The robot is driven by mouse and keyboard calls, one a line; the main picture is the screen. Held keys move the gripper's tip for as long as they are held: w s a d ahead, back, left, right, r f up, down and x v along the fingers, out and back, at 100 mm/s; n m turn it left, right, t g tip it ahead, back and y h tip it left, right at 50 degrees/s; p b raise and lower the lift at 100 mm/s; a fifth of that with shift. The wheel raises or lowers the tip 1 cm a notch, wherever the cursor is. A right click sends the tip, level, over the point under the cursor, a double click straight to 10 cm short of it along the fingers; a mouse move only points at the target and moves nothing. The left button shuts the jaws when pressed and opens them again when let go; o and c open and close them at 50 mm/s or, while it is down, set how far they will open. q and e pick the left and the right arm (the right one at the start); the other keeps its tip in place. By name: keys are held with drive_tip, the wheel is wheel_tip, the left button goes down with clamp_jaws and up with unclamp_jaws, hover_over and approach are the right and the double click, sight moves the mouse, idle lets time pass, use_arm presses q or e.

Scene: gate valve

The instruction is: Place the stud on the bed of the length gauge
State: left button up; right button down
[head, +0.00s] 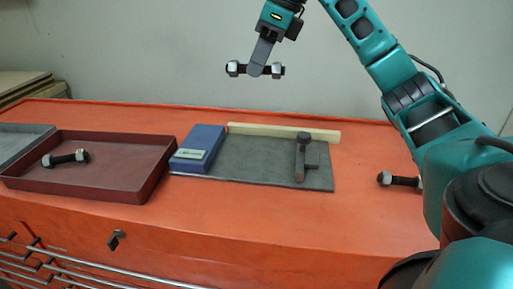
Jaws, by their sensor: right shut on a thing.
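My right gripper (257,70) is shut on a dark stud (243,69) with a pale nut at each end. It holds the stud roughly level, in the air above and behind the bench's back edge. Below it on the bench lies a flat grey plate (245,158), with a blue block (199,148) at its left end and a cream strip (283,131) along its back. These look like the length gauge and its bed, but I cannot tell for certain. The plate's middle is bare. My left gripper is not in view.
A dark T-shaped tool (301,160) stands or lies on the plate's right part. A dark red tray (110,182) at left holds another stud (66,158). A further stud (400,180) lies at right, partly behind my arm. The orange bench (240,225) is clear in front.

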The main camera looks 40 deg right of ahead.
drive_tip(key=b, duration=0.3)
hover_over(252, 155)
drive_tip(key=s+d, duration=0.1)
wheel_tip(252, 155, down, 14)
drive_tip(key=shift+s, duration=0.1)
wheel_tip(252, 155, down, 4)
drive_tip(key=shift+f+b, duration=0.15)
drive_tip(key=shift+b, duration=0.3)
drive_tip(key=shift+f, duration=0.3)
drive_tip(key=c, duration=1)
unclamp_jaws()
drive_tip(key=shift+c, duration=0.2)
